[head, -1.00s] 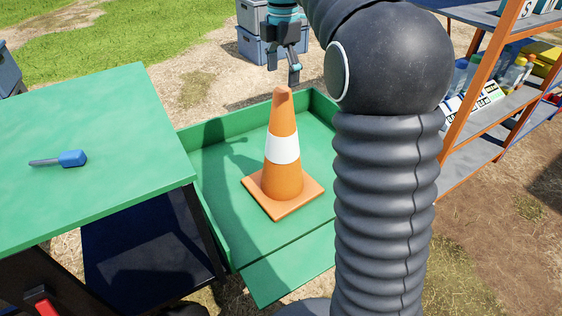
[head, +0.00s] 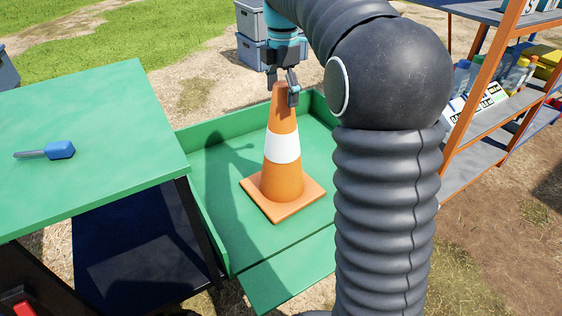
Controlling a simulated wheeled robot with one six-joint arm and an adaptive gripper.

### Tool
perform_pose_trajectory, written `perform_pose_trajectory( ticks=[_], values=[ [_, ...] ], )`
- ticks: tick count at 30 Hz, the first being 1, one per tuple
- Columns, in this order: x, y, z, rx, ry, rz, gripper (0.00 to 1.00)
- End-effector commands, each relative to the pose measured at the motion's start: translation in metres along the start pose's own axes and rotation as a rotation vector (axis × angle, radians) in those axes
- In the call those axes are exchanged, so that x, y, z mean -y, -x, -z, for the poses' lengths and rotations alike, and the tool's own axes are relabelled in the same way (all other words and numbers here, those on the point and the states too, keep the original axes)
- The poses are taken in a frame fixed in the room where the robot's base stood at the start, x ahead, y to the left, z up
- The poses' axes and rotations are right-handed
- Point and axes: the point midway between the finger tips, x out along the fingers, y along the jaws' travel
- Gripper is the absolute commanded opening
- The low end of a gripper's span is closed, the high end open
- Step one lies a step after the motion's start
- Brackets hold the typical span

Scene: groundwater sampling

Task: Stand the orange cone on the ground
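The orange cone (head: 283,182) with a white band stands upright on its square base. It is in the green tray (head: 215,165) in the middle of the head view. My gripper (head: 282,90) points down at the cone's top. One finger is left of the tip and the other is in front of its right side. The fingers are apart, about as wide as before. The tip is partly hidden, and I cannot tell whether the fingers touch it.
A green table (head: 90,130) with a blue-handled tool (head: 58,150) is at the left. An orange-framed shelf (head: 475,165) stands at the right. Grey crates (head: 262,52) sit behind the tray. Bare ground (head: 500,250) is open at the lower right.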

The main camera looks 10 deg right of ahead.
Motion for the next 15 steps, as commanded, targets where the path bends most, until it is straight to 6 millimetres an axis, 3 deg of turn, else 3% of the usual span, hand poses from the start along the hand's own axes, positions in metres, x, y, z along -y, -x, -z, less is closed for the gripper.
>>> perform_pose_trajectory(
  ticks=[1, 7, 15],
  values=[
    [0.000, 0.000, 0.000, 0.000, 0.000, 0.000, 0.70],
    [0.000, 0.000, 0.000, 0.000, 0.000, 0.000, 0.20],
    [0.000, 0.010, 0.000, 0.000, 0.000, -0.001, 0.19]
  ],
)
